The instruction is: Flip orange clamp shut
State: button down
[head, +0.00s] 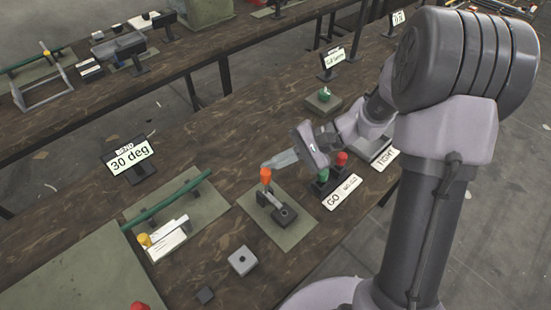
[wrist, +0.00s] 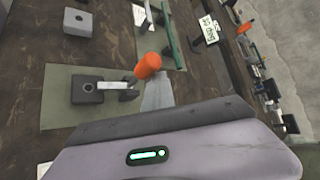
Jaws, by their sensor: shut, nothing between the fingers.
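The orange clamp (head: 265,175) stands on a green mat (head: 289,232) in the middle of the head view. Its orange handle points up there, above a dark base with a block. In the wrist view the orange handle (wrist: 148,66) sits at the end of a light metal arm, beside the dark block (wrist: 86,86). My gripper (head: 272,164) is shut and empty, its fingertips right at the orange handle. In the wrist view my gripper (wrist: 157,88) is just below the handle. I cannot tell whether they touch.
Green and red buttons with a GO sign (head: 342,192) stand right of the clamp. A "30 deg" sign (head: 131,157) and a green rod (head: 168,198) are to the left. A grey block (head: 242,261) lies in front. Bare bench lies behind the clamp.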

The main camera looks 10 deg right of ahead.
jog(key=p+v, duration=0.5)
jog(key=v, duration=1.2)
jog(key=shift+d+p, duration=0.2)
jog(key=shift+p, duration=0.2)
jog(key=shift+r, duration=0.1)
